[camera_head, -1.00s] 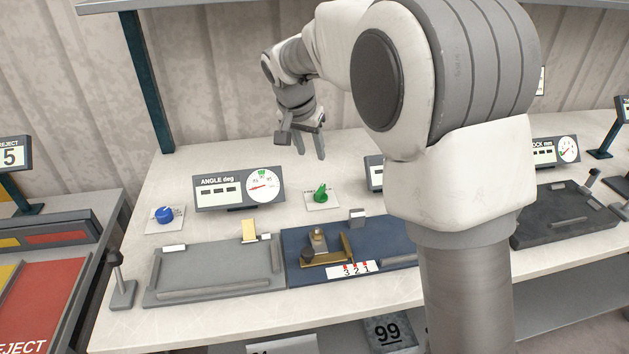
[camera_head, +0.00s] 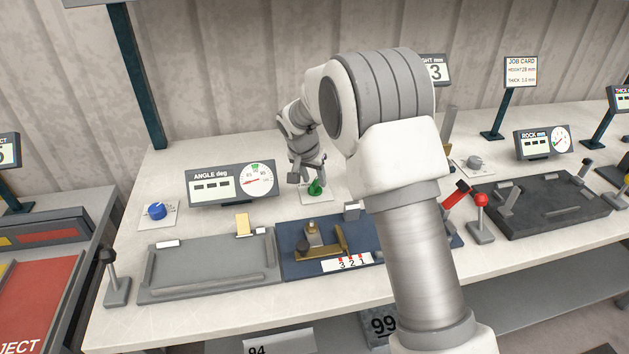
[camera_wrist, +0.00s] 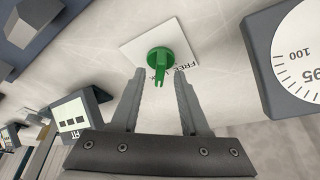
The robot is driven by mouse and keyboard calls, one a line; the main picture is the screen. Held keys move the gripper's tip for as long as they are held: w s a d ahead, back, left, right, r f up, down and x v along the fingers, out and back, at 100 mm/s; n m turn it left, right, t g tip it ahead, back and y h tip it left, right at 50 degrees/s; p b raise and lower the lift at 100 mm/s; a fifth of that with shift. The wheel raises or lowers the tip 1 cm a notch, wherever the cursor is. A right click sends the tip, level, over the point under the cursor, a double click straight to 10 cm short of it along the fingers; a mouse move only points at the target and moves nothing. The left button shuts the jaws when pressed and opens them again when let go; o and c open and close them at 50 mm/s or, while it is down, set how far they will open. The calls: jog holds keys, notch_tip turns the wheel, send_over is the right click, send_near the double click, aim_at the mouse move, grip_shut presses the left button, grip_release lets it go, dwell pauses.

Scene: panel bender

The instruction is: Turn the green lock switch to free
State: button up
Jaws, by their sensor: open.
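The green lock switch (camera_head: 316,188) is a knob on a small white plate (camera_head: 306,198) on the bench, right of the angle gauge. In the wrist view the switch (camera_wrist: 168,62) points toward my gripper, and "FREE" is printed on its plate (camera_wrist: 135,48) near the right edge. My gripper (camera_head: 306,182) is just above the switch in the head view. In the wrist view its two fingers (camera_wrist: 158,72) are open, with the knob's pointer between and just beyond their tips. I cannot tell whether they touch it.
The angle gauge (camera_head: 232,184) stands close on the left. A blue knob (camera_head: 156,211) is farther left. The grey bed (camera_head: 210,268) and blue fixture (camera_head: 290,262) lie in front. A red-balled lever (camera_head: 481,200) stands at right.

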jog(key=shift+x, duration=0.75)
grip_shut()
